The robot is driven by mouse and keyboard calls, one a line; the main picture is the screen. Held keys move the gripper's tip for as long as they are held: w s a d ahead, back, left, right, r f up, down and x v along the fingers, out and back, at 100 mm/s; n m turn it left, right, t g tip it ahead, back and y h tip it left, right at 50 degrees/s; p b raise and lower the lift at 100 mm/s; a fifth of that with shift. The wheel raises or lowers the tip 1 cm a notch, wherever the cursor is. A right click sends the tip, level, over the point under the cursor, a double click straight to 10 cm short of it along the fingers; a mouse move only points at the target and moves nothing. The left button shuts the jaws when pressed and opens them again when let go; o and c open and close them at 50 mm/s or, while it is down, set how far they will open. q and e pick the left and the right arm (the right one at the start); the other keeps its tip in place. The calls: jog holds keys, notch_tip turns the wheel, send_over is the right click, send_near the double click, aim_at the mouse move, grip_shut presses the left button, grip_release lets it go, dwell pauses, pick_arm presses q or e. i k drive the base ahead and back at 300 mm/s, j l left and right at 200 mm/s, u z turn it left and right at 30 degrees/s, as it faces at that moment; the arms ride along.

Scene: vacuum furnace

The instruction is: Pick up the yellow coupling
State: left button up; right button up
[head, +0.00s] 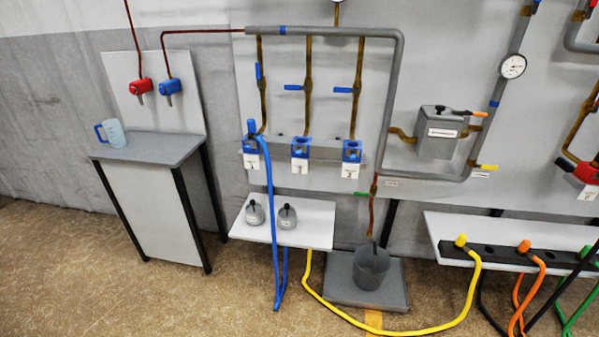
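The yellow coupling (461,240) sits upright at the left end of a dark holder bar on the right-hand white shelf. A yellow hose (467,299) runs down from it, then along the floor to the left and up behind the middle shelf. Neither of my grippers shows in the head view.
An orange coupling (524,246) sits beside the yellow one in the dark holder (490,252), with black and green hoses further right. The white shelf (440,226) carries the holder. A grey bucket (370,270) stands on a grey platform (338,287) to the left. Pipes hang above.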

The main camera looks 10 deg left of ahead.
aim_at(459, 245)
jog(key=i+l+z, duration=0.1)
jog(key=l+z, duration=0.25)
jog(key=i+l+z, duration=0.1)
jog(key=l+z, duration=0.3)
jog(key=i+l+z, duration=0.2)
jog(key=l+z, duration=0.15)
jog(key=i+l+z, duration=0.25)
jog(key=z, duration=0.15)
jog(key=l, duration=0.1)
